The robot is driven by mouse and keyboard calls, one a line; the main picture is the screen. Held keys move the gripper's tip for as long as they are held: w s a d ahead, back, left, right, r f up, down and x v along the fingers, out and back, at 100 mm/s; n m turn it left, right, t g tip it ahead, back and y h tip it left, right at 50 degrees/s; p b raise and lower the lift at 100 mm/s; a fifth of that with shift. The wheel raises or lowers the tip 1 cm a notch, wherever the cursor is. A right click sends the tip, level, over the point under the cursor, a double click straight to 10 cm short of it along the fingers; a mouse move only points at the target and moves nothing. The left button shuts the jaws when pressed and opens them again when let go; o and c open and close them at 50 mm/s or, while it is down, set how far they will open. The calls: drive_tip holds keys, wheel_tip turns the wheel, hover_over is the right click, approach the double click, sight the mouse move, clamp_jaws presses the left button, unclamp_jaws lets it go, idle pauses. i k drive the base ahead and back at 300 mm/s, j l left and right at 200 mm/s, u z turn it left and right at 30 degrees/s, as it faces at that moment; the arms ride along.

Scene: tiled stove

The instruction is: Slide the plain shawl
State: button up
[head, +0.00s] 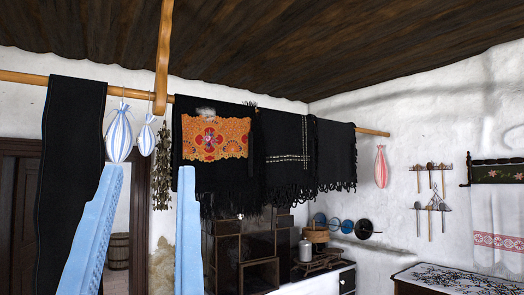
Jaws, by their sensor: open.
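Black cloths hang over a wooden rod (375,132). A plain black fringed shawl (337,155) hangs at the right end, beside a black shawl with thin white lines (284,140). Left of that hangs a black fringed shawl with an orange embroidered panel (215,138). A long plain black cloth without visible fringe (72,140) hangs at the far left. My gripper (149,169) shows as two pale blue fingers, wide apart, with nothing between them that it holds.
Striped bags (119,136) and a dried herb bunch (162,170) hang near the fingers. A wooden bracket (163,60) meets the rod. Below stand a dark tiled stove (228,250) and pots. A patterned chest (455,278) is at the right.

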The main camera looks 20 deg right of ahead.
sight(336, 152)
drive_tip(key=z, duration=1)
drive_tip(key=i+z, duration=0.3)
drive_tip(key=i, duration=3.15)
drive_tip(key=l, duration=0.1)
